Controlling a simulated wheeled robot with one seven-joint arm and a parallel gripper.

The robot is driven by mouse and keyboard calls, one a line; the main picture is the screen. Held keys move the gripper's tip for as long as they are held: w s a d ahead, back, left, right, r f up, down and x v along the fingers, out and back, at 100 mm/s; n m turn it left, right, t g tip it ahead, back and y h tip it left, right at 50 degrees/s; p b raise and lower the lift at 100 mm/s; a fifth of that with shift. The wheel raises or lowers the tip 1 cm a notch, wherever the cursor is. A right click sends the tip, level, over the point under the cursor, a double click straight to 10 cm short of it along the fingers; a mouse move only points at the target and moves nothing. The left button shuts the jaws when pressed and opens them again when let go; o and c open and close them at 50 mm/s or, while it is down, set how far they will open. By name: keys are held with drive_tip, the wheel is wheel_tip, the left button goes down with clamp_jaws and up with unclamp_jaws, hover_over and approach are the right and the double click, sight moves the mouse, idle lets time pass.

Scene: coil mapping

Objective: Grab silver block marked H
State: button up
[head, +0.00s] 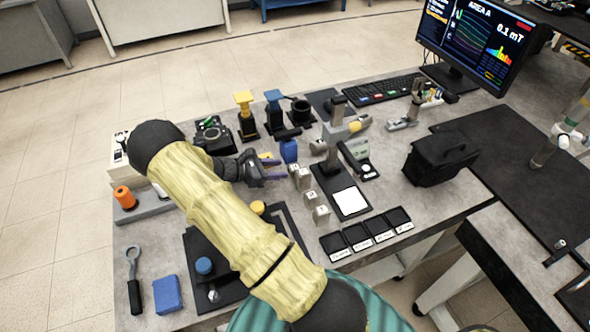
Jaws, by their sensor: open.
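Several small silver blocks stand in a row on the grey table, from a far one (295,170) through a middle one (311,198) to the near one (321,215). They carry small dark marks, too small to read, so I cannot tell which is H. My gripper (277,171) is open, with dark fingers pointing right, just left of the far end of the row. Nothing shows between the fingers. My yellow-sleeved arm crosses the table and hides part of it.
A stand with a white plate (350,202) is right of the blocks. Labelled black trays (367,233) lie in front. A blue object (289,150) stands behind my gripper. A black bag (438,160) sits at right. Bare table lies between stand and bag.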

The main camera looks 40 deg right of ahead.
sight(292, 168)
drive_tip(key=p+x, duration=0.1)
drive_tip(key=x, duration=0.4)
drive_tip(key=shift+w, duration=0.15)
drive_tip(key=shift+r, duration=0.1)
drive_tip(key=c, duration=0.8)
wheel_tip(292, 168, up, 10)
drive_tip(key=shift+b, duration=0.4)
idle(0.4)
